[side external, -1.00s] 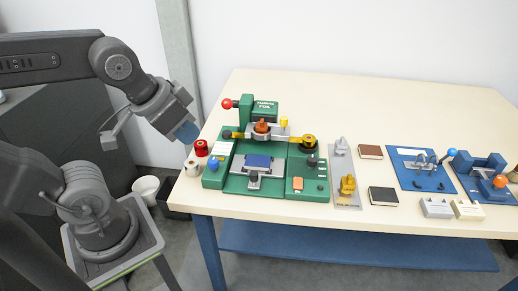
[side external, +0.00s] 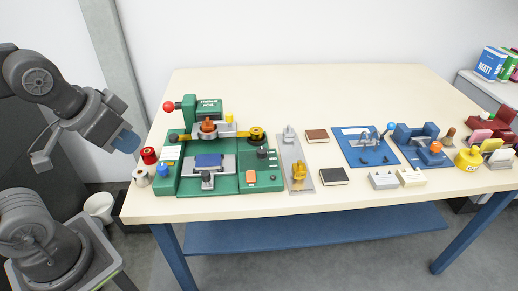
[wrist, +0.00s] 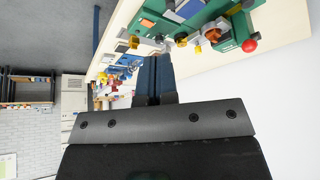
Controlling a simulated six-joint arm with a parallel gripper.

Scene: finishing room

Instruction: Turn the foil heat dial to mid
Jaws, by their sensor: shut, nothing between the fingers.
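The green foil machine (side external: 190,184) stands at the left end of the table; its top carries a "FOIL" label. Its right-hand panel (side external: 255,186) bears an orange button (side external: 250,177) and a dark knob (side external: 262,154), possibly the heat dial; its setting is too small to read. My gripper (side external: 126,142) has blue fingers and hangs to the left of the machine, apart from it. In the wrist view the gripper (wrist: 156,66) is shut and empty, with the machine (wrist: 207,12) beyond it at the top.
A red spool (side external: 148,155) and a pale spool (side external: 142,177) stand at the table's left end. A red-ball lever (side external: 169,107) sticks out from the machine. The table's back is clear.

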